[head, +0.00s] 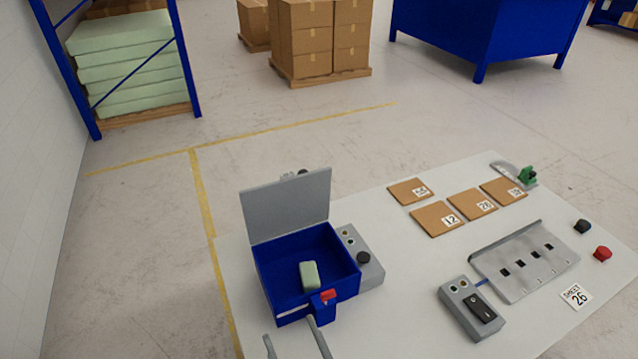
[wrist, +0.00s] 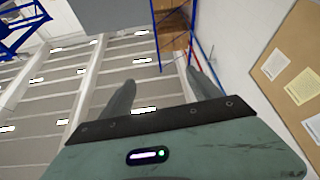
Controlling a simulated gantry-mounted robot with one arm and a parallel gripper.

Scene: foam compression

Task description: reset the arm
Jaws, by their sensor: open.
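My gripper (head: 292,334) shows at the bottom edge of the head view, just in front of the blue box. Its two fingers are apart with nothing between them. In the wrist view my gripper (wrist: 160,76) is also open and empty, facing the ceiling beams and upper walls. The blue box (head: 270,282) stands at the table's left with its grey lid (head: 288,205) raised. A pale green foam block (head: 309,275) stands inside it. A red part (head: 328,295) sits on the box's front latch. The rest of my arm is out of the head view.
A grey control unit (head: 371,275) adjoins the box. Several brown numbered tiles (head: 436,219) lie on the white table (head: 400,320). A grey slotted plate (head: 525,262), a switch box (head: 471,309), a "26" card (head: 576,297), and black (head: 583,226) and red (head: 602,253) knobs are at right.

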